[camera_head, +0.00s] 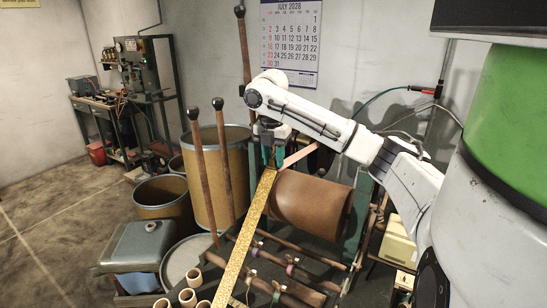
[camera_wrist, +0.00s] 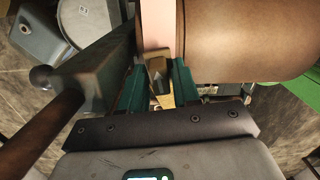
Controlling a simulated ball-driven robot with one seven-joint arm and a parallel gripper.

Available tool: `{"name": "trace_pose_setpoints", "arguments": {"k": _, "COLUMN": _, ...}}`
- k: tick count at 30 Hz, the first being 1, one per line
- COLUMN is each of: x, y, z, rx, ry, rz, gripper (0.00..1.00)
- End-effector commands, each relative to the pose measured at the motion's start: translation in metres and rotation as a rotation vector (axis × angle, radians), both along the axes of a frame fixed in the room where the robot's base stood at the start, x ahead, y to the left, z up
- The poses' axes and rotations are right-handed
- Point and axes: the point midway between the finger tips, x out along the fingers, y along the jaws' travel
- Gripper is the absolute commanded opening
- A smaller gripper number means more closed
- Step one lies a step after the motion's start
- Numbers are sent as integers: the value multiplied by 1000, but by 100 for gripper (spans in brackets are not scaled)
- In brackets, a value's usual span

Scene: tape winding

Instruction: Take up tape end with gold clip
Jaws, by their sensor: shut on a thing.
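My gripper (camera_head: 272,156) has green fingers and is at the left end of the brown roller, above the top of a long gold patterned strip. In the wrist view my gripper (camera_wrist: 160,80) is shut on a small gold clip (camera_wrist: 164,100), which shows between the fingers with a dark pointed piece at its middle. A pale pink tape (camera_wrist: 158,24) runs from the clip along the roller's edge. The pink tape (camera_head: 299,155) also shows in the head view, right of the fingers. The fingers partly hide the clip.
The brown roller (camera_head: 312,207) stands in a dark green frame, close right of my gripper. The gold strip (camera_head: 244,240) slopes down to the front. Wooden posts (camera_head: 199,170) rise at left, before brown drums (camera_head: 163,203). Spools on rods (camera_head: 291,265) lie in front.

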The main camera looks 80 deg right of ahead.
Motion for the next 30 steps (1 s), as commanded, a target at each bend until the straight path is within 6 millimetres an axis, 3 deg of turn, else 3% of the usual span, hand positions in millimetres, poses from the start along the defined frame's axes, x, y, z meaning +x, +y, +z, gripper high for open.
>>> {"name": "trace_pose_setpoints", "arguments": {"k": 16, "x": 0, "y": 0, "z": -2, "rx": 1, "ry": 0, "rz": 0, "gripper": 2}}
{"name": "trace_pose_setpoints", "arguments": {"k": 30, "x": 0, "y": 0, "z": 38, "rx": 2, "ry": -1, "rz": 1, "gripper": 2}}
